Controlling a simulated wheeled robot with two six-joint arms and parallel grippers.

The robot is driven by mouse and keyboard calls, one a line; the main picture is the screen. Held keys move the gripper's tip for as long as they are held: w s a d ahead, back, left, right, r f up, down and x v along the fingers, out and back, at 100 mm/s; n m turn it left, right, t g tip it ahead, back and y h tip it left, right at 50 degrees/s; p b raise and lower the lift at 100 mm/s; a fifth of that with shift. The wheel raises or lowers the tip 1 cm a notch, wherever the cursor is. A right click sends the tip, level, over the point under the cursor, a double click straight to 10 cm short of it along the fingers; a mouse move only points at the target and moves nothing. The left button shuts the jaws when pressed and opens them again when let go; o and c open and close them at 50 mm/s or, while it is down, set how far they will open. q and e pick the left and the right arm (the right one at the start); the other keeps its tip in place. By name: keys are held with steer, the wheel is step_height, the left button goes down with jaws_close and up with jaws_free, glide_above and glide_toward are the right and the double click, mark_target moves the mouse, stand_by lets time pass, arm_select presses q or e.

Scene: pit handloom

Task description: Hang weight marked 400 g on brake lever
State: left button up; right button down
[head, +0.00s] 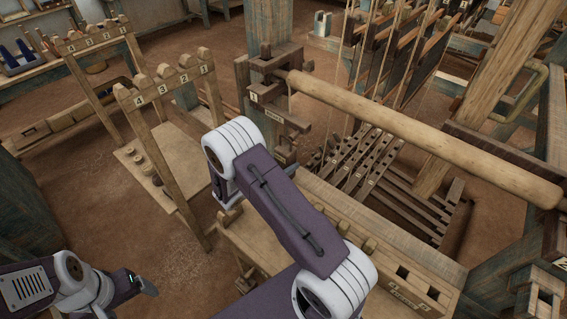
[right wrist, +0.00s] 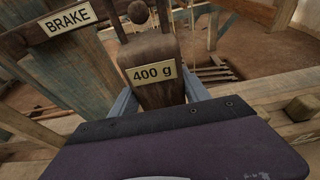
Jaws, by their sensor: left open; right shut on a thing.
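The weight (right wrist: 160,93), a dark brown block with a "400 g" label, fills the middle of the right wrist view. My right gripper (right wrist: 160,103) is shut on it, one grey finger at each side. A sign reading BRAKE (right wrist: 68,21) is on wood just behind it to the left. A dark round knob (right wrist: 138,12) shows above the weight; I cannot tell whether they touch. In the head view my right arm hides the weight and gripper, near the loom post. My left gripper (head: 143,284) is open and empty at the lower left.
A thick wooden roller (head: 410,135) runs across the loom to the right, above numbered treadles (head: 365,165). Two numbered peg racks (head: 165,90) stand at the left. A wooden bench (head: 390,255) lies right of my arm. Floor (head: 165,255) is open near my left gripper.

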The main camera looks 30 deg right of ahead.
steer(key=shift+w+x, duration=0.2)
steer(key=shift+x, duration=1.05)
arm_select(q)
steer(key=shift+w+d+f+b, duration=0.15)
steer(key=shift+w+f+b, duration=0.1)
steer(key=shift+f+b, duration=0.4)
arm_select(e)
steer(key=x, duration=0.3)
steer(key=shift+d+r, duration=0.15)
steer(key=shift+r, duration=0.1)
steer(key=shift+w, duration=0.1)
